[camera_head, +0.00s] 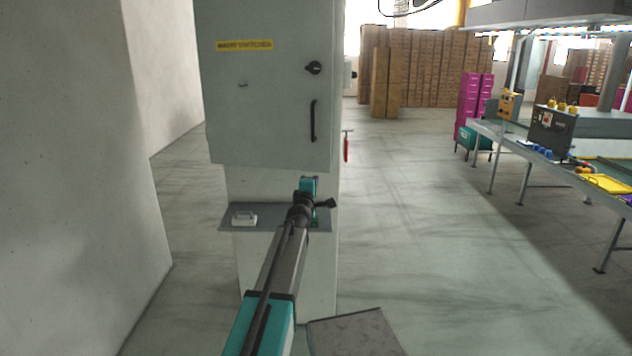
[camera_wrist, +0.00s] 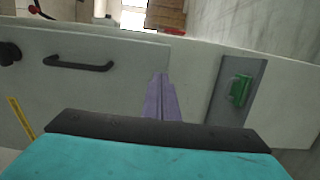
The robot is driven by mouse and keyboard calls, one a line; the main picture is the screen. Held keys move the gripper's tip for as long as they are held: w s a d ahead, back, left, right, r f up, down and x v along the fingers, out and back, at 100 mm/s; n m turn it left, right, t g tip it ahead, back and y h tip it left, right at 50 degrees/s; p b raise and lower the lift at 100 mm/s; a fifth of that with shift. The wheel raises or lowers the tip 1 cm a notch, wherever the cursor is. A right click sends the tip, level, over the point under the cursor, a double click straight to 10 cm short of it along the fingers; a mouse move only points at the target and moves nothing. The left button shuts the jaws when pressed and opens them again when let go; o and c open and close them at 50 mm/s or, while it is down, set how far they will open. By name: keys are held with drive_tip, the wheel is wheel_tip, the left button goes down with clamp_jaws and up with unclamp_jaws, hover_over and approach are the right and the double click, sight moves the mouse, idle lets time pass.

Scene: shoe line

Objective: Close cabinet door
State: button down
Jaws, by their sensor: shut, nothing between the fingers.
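The grey cabinet door (camera_head: 265,105) fills the upper middle of the head view, with a yellow label, a black knob (camera_head: 313,68) and a vertical black handle (camera_head: 313,121). Its lower edge stands out over the narrower cabinet base (camera_head: 285,270). I cannot tell for sure how far the door is ajar. The door (camera_wrist: 110,90) and its handle (camera_wrist: 78,64) also show at left in the wrist view. My gripper (camera_wrist: 161,82) is shut and empty, its purple fingers near the door's lower edge, apart from the handle. Contact with the door cannot be told.
A small grey shelf (camera_head: 275,228) on the base, below the door, carries a white item (camera_head: 243,219) and a green item (camera_wrist: 240,89). A pale wall (camera_head: 75,200) stands close at left. A workbench (camera_head: 545,160) stands at right. The floor between is clear.

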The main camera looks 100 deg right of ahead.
drive_tip(key=shift+v, duration=1.8)
